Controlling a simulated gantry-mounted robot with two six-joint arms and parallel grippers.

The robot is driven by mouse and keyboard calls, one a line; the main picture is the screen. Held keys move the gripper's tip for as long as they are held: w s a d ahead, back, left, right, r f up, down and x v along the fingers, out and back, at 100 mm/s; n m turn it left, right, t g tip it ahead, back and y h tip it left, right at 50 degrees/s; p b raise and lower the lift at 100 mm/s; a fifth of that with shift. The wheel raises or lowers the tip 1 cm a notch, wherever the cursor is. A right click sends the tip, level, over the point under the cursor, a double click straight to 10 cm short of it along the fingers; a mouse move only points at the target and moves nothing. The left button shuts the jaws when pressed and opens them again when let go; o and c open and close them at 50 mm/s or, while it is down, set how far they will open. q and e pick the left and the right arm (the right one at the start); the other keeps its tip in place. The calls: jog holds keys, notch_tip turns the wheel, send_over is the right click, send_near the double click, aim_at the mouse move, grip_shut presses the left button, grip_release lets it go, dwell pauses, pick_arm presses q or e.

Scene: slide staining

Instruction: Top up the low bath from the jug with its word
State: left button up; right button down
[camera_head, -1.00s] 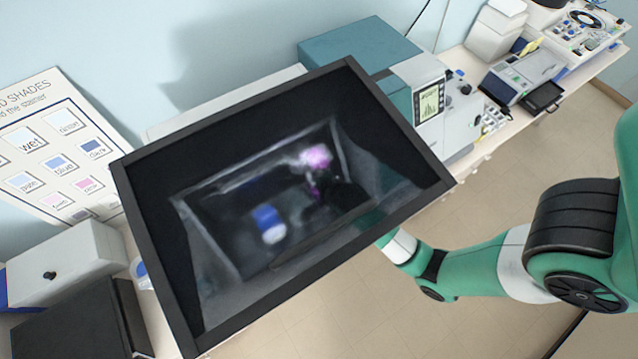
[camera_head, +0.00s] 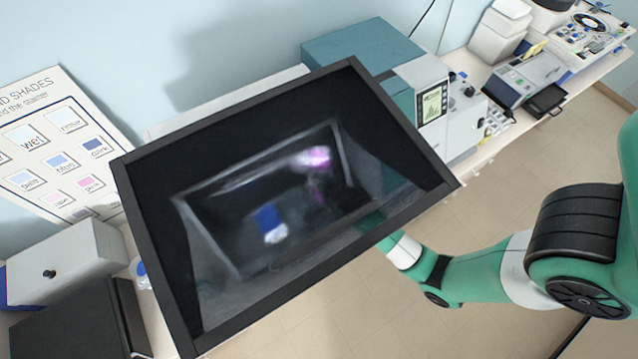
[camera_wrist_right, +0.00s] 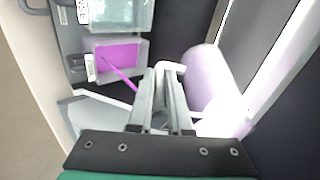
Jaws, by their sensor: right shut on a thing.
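In the right wrist view my right gripper (camera_wrist_right: 162,95) is shut on the pale handle of a jug. The jug (camera_wrist_right: 208,80) is whitish and translucent with a pink-violet tint, and looks tilted. A bath (camera_wrist_right: 118,56) with magenta liquid stands ahead and left of the gripper. A thin magenta streak runs from this bath towards the fingers; it looks like a stream of liquid. Beyond it is another bath (camera_wrist_right: 122,14) with pale teal content. Both have white labels too small to read. Liquid levels are hard to judge. My left gripper is not in view.
In the head view a dark-framed pane (camera_head: 150,240) covers the work area, with only blurred blue, white and pink shapes behind it. A shade chart (camera_head: 60,140) leans on the left wall. A grey instrument (camera_head: 425,110) stands behind the pane.

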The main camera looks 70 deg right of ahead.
jog(key=shift+w+f+t+b, duration=0.15)
jog(key=shift+w+t+b, duration=0.05)
jog(key=shift+t+b, duration=0.25)
dwell(0.7)
jog(key=shift+w+f+t+h+b, duration=0.2)
jog(key=shift+t+h+b, duration=0.15)
jog(key=shift+b, duration=0.3)
jog(key=shift+r, duration=0.1)
jog(key=shift+w, duration=0.1)
dwell(0.5)
jog(key=shift+w+f+m+t+b, duration=0.1)
jog(key=shift+f+m+t+b, duration=0.2)
jog(key=shift+t+b, duration=0.45)
